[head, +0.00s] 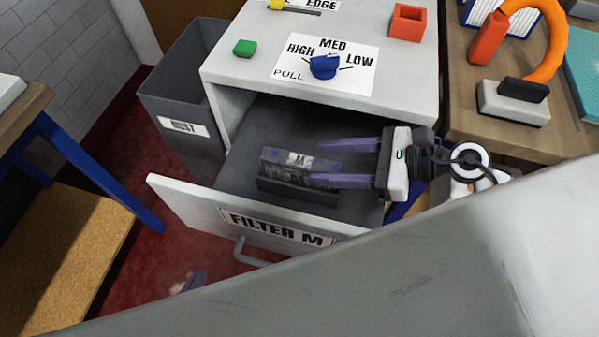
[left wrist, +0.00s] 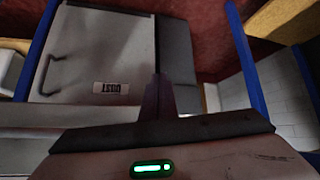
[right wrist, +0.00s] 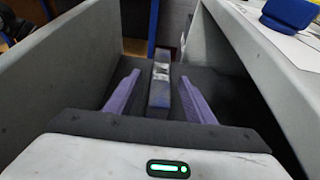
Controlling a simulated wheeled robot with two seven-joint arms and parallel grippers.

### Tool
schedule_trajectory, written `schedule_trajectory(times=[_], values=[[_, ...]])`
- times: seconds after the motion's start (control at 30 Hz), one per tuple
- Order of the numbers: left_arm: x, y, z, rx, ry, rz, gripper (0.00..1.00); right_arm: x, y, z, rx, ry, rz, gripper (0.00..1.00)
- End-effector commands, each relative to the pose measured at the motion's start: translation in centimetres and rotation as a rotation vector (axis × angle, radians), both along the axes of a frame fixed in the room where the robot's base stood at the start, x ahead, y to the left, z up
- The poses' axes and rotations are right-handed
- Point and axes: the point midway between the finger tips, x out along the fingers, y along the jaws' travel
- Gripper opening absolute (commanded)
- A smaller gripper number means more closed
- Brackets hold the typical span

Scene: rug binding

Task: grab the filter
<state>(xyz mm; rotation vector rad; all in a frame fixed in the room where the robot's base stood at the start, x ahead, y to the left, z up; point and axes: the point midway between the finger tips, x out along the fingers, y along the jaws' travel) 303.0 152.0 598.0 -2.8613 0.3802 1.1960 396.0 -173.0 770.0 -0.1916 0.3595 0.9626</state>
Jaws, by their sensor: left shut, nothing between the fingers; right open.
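The filter (head: 297,172), a dark block with an "M" label on top, stands in the open drawer (head: 225,215) marked "FILTER M". It also shows in the right wrist view (right wrist: 160,85), lined up between the two purple fingers. My right gripper (head: 317,163) is open, its fingertips at the filter's right end. Finger contact with the filter is not clear. My left gripper (head: 194,282) is low in front of the drawer, over the red floor, mostly hidden by a large pale surface. In the left wrist view its fingers (left wrist: 158,98) are together and empty.
The white cabinet top (head: 230,72) with a blue knob (head: 324,67) overhangs the drawer's back. A grey dust bin (head: 180,95) stands left of the cabinet. A wooden bench (head: 520,140) with tools is at right. The drawer handle (head: 255,255) sticks out in front.

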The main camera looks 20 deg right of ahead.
Motion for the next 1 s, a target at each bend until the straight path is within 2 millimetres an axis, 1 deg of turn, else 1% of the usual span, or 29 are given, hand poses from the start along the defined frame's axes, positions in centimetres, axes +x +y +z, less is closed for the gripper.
schedule_trajectory(times=[0.03, 0.23, 0.4, 0.5, 0.6, 0.8, 0.83, 0.97, 1.0], values=[[0.0, 0.0, 0.2, -0.001, -0.002, 0.001, 0.00, 0.4, 0.5, -0.1, 0.002, -0.001, -0.001, 0.49], [0.1, 0.1, 0.3, -0.002, -0.005, 0.003, 0.00, 1.2, 1.6, -0.7, 0.003, 0.000, -0.001, 0.49], [0.1, 0.1, 0.5, -0.002, -0.004, 0.005, 0.00, 2.7, 3.6, -1.7, 0.004, 0.000, 0.000, 0.49], [0.1, 0.2, 0.5, -0.002, -0.004, 0.006, 0.00, 3.3, 4.5, -2.3, 0.002, 0.002, 0.001, 0.49], [0.1, 0.2, 0.4, -0.002, -0.004, 0.007, 0.00, 3.6, 4.9, -2.5, 0.000, 0.000, 0.001, 0.49], [0.2, 0.3, 0.4, -0.001, -0.005, 0.008, 0.00, 3.6, 4.9, -2.6, 0.000, 0.001, 0.002, 0.49], [0.2, 0.3, 0.4, -0.001, -0.006, 0.007, 0.00, 3.6, 4.9, -2.6, 0.000, 0.001, 0.002, 0.48], [0.2, 0.3, 0.4, -0.001, -0.006, 0.007, 0.00, 3.6, 4.9, -2.6, 0.000, 0.001, 0.002, 0.26], [0.2, 0.3, 0.4, -0.001, -0.006, 0.007, 0.00, 3.6, 4.9, -2.6, -0.001, 0.001, 0.001, 0.19]])
